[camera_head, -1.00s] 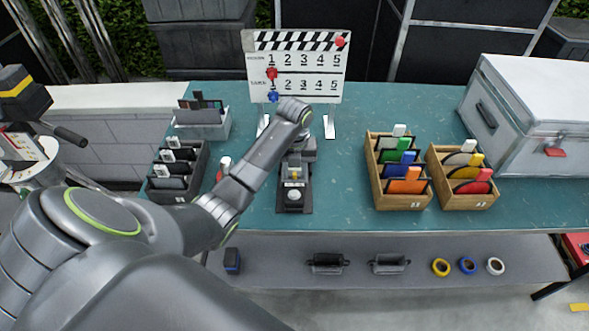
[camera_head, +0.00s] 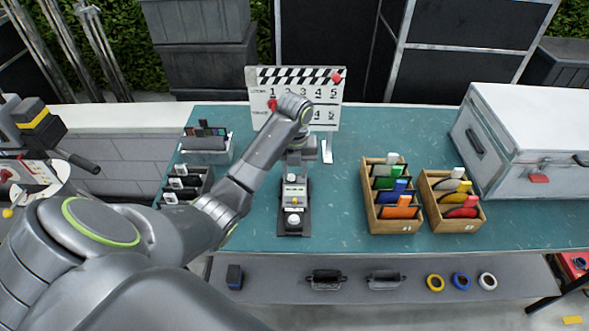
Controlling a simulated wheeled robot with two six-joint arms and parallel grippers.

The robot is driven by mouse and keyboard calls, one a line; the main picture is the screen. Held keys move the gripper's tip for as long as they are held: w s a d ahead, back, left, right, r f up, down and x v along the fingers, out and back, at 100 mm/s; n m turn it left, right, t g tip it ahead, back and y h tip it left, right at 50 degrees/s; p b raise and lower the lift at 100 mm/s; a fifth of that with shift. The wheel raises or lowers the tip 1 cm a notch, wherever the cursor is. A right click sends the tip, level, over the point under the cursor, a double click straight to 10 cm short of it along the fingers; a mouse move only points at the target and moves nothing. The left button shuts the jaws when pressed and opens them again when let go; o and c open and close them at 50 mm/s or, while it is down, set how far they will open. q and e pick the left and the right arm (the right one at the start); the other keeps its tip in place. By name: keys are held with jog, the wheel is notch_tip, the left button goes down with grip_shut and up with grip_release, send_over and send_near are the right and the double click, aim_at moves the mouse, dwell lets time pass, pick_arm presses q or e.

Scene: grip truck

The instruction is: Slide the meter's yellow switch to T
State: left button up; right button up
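The meter (camera_head: 293,222) is a dark upright-looking device with a pale face and a white round dome, on the teal table below the slate. A small yellowish spot shows on its pale face; the switch's exact position and the T mark are too small to read. My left arm reaches in from the left, with its wrist bent down above the meter's far end. My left gripper (camera_head: 296,168) points down at that end; its fingertips are too small and partly hidden to show whether they touch it or are apart. My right gripper is out of view.
The clapper slate (camera_head: 325,95) stands behind my wrist. Two wooden boxes (camera_head: 392,226) (camera_head: 455,225) of coloured cards stand at right, by a silver case (camera_head: 530,130). Dark card holders (camera_head: 205,145) stand at left. The table between meter and wooden boxes is clear.

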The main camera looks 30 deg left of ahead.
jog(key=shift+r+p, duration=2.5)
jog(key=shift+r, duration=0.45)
